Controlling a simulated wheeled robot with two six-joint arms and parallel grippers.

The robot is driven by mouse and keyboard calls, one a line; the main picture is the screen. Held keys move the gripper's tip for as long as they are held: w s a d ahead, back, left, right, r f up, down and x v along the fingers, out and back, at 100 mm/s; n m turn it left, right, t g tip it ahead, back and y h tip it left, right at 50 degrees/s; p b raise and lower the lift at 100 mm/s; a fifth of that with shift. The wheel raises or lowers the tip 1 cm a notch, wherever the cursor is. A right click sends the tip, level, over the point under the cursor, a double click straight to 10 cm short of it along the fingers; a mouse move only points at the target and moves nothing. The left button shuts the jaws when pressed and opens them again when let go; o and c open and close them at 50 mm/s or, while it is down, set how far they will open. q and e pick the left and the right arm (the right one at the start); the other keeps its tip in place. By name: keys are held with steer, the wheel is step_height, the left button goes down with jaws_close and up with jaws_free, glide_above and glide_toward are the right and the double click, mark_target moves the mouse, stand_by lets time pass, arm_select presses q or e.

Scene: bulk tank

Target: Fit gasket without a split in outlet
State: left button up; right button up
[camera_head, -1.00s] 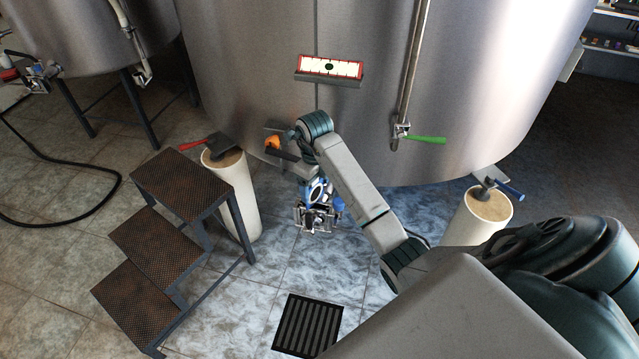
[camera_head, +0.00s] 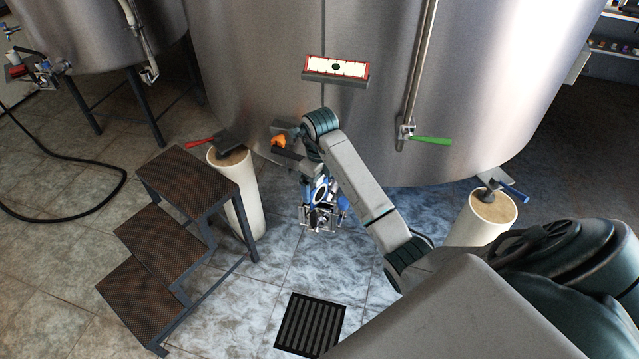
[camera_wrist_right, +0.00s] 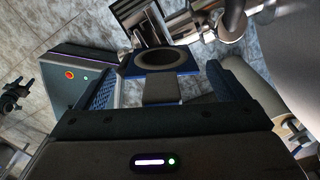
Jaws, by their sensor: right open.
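My right gripper (camera_head: 322,218) hangs below its wrist in front of the big steel tank (camera_head: 260,60), above the tiled floor. It is open. In the right wrist view the open right gripper (camera_wrist_right: 162,85) has blue-lined fingers on both sides. Beyond them is a dark ring (camera_wrist_right: 160,57) on a blue-edged plate; I cannot tell whether it is a gasket or whether it has a split. I cannot make out the outlet's opening. My left gripper is out of view.
A metal step stool (camera_head: 165,255) stands at the left. Two pale cylindrical stands (camera_head: 240,195) flank the arm; the right one (camera_head: 478,228) holds a blue-handled part (camera_head: 507,190). A floor drain grate (camera_head: 310,325) lies in front. A green-handled valve (camera_head: 430,140) hangs on the tank.

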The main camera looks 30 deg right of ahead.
step_height(320, 180, up, 10)
steer(key=p, duration=0.8)
steer(key=shift+r+p, duration=0.7)
steer(key=shift+p, duration=0.15)
steer(key=shift+a+f, duration=0.1)
